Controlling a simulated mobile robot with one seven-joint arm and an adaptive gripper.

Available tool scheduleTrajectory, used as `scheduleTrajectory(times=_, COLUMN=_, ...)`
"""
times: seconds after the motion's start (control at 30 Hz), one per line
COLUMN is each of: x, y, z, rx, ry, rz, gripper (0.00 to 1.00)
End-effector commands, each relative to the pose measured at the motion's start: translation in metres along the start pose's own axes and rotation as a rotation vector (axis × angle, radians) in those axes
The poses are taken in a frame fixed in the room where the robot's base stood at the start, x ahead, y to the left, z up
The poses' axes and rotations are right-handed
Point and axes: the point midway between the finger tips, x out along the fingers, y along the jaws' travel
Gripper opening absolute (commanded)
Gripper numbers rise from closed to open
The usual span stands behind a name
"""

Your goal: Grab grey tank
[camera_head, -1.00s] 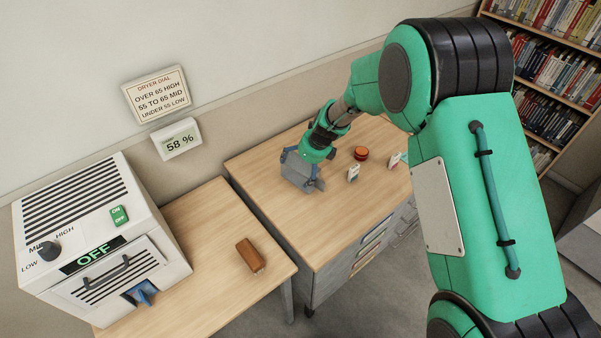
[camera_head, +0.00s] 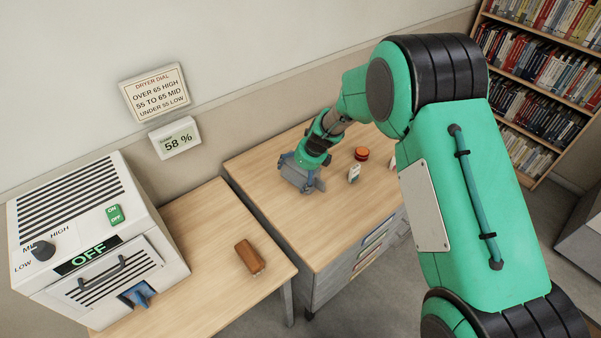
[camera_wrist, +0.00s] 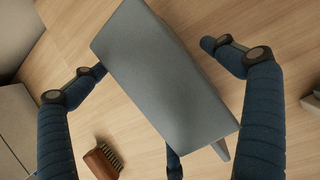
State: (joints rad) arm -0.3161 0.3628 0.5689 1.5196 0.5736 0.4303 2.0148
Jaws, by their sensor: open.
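The grey tank (camera_head: 297,176) stands on the wooden desk at the back, largely under my gripper in the head view. In the wrist view the tank (camera_wrist: 165,75) is a grey box lying slantwise between my fingers. My gripper (camera_wrist: 160,85) is open, with blue padded fingers on both sides of the tank and another finger partly hidden below it. The left finger's tip is close to the tank's edge; I cannot tell whether it touches. In the head view my gripper (camera_head: 303,172) is down at the tank.
A white dryer (camera_head: 85,235) reading OFF stands on the near table, with a brown brush (camera_head: 249,257) beside it. A small white tagged item (camera_head: 354,173) and a red-orange round object (camera_head: 361,154) are right of the tank. A wall display (camera_head: 176,138) reads 58 %.

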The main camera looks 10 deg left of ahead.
Motion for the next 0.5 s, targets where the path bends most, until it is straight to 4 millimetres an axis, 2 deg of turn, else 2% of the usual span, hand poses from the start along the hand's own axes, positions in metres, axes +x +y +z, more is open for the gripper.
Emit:
scheduleTrajectory(times=0.03, x=0.0000, y=0.0000, z=-0.0001, rx=0.000, ry=0.000, rz=0.000, gripper=0.99)
scheduleTrajectory(times=0.07, x=0.0000, y=0.0000, z=-0.0001, rx=0.000, ry=0.000, rz=0.000, gripper=0.93)
scheduleTrajectory(times=0.3, x=0.0001, y=0.0000, z=-0.0001, rx=0.000, ry=0.000, rz=0.000, gripper=0.45)
scheduleTrajectory(times=0.5, x=-0.0001, y=-0.0001, z=0.0001, rx=0.000, ry=0.000, rz=0.000, gripper=0.45)
